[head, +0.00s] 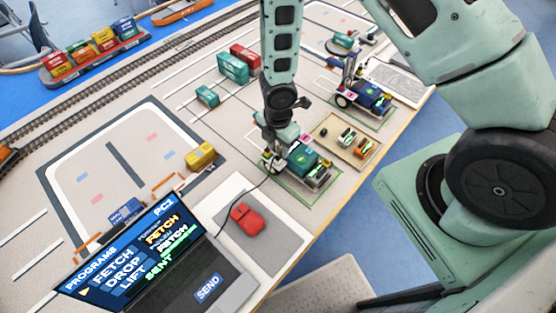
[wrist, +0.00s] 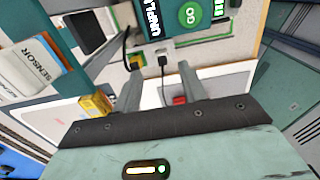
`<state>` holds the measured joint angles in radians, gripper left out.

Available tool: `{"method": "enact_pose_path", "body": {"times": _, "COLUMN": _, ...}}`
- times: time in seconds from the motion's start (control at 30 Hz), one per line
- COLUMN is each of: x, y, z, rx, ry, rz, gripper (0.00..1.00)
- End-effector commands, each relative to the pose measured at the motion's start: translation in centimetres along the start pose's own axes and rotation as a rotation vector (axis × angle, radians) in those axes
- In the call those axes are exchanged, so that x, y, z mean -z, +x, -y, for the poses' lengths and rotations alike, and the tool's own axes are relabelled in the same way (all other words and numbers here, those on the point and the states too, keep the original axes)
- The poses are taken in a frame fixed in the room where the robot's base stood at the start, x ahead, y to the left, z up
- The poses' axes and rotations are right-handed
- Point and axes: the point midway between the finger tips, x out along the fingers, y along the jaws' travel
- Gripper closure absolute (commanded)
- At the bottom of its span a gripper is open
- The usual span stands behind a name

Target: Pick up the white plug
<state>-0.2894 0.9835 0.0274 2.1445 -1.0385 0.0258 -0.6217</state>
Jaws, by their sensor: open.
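My gripper (head: 274,158) is low over the table edge of a green-outlined pad, beside a crane unit with a dark green box (head: 302,158). In the wrist view its two grey fingers (wrist: 159,70) are apart, with nothing held between them. Beyond the fingertips is a small pale piece (wrist: 158,49), possibly the white plug, close to the unit's screen. A black connector (wrist: 163,60) with a thin dark cable sits just below it, between the fingers in the picture. In the head view the plug cannot be made out beside my gripper.
A laptop (head: 155,262), a red mouse (head: 246,219) on a pale mat and a yellow container (head: 200,156) are nearby. Another crane unit (head: 370,97) stands beyond. A dark cable runs near my gripper.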

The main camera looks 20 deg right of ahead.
Motion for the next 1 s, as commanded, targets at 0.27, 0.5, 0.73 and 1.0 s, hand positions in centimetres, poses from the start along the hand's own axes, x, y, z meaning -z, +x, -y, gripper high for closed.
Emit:
{"method": "enact_pose_path", "body": {"times": 0.27, "x": 0.3, "y": 2.8, "z": 0.4, "rx": 0.004, "ry": -0.004, "rz": 0.003, "gripper": 0.58}}
{"method": "enact_pose_path", "body": {"times": 0.5, "x": 0.3, "y": 4.9, "z": 0.3, "rx": 0.002, "ry": 0.0, "rz": 0.001, "gripper": 0.58}}
{"method": "enact_pose_path", "body": {"times": 0.73, "x": 0.3, "y": 5.1, "z": 0.3, "rx": 0.0, "ry": 0.0, "rz": 0.001, "gripper": 0.58}}
{"method": "enact_pose_path", "body": {"times": 1.0, "x": 0.3, "y": 5.1, "z": 0.3, "rx": 0.001, "ry": 0.0, "rz": 0.0, "gripper": 1.0}}
